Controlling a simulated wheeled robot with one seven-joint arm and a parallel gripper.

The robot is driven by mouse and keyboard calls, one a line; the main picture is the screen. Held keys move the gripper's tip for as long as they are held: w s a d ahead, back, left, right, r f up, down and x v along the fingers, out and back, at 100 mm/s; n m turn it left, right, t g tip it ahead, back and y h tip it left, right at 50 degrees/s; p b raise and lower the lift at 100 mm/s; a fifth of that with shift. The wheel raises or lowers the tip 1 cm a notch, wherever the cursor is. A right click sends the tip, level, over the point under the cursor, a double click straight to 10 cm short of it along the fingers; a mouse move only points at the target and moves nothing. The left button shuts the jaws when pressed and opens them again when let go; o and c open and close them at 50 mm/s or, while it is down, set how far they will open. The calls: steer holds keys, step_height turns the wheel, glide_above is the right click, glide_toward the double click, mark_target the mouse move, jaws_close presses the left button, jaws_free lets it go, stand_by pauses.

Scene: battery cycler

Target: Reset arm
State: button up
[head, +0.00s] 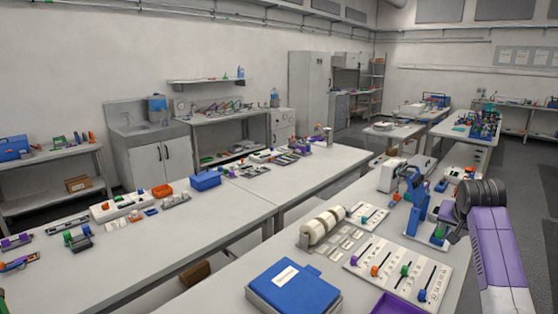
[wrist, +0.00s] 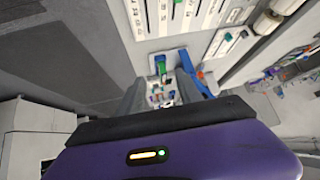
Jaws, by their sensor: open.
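My purple arm (head: 495,255) reaches in from the right edge in the head view, with its dark ribbed wrist over the right-hand bench. In the wrist view my gripper (wrist: 163,90) is open, its two grey fingers apart. Nothing shows held between them. Behind the fingers a small device with a green part (wrist: 160,66) stands on the bench, with a blue part (wrist: 201,84) to its right. In the head view a white and blue device (head: 418,200) stands just left of my wrist. The fingertips are hard to make out there.
The right bench also holds a slider panel (head: 398,268), a roll holder (head: 322,226), a blue box (head: 293,288) and a purple tray (head: 397,304). A long bench (head: 225,215) with small parts stands to the left. Floor shows at the far right.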

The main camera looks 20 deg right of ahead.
steer(key=w+a+f+n+t+h+b, duration=0.2)
steer(key=w+a+f+n+t, duration=0.15)
steer(key=a+t, duration=0.45)
steer(key=s+a+f+n+t+y+b, duration=0.1)
steer(key=s+a+f, duration=0.2)
steer(key=a, duration=0.7)
steer(key=s+a+f+n+t+b, duration=0.15)
steer(key=a+f, duration=0.25)
steer(key=a, duration=0.5)
steer(key=s+a+f+n+y+b, duration=0.2)
steer(key=s+a+f+n+y, duration=0.1)
steer(key=s+a, duration=0.9)
steer(key=s+a+f+n+y+b, duration=0.3)
steer(key=s+a, duration=1)
steer(key=s, duration=1)
steer(key=shift+s+a+f+g+y, duration=0.15)
steer(key=shift+a+f+g+y, duration=0.2)
steer(key=shift+f+y, duration=0.5)
steer(key=shift+r, duration=0.1)
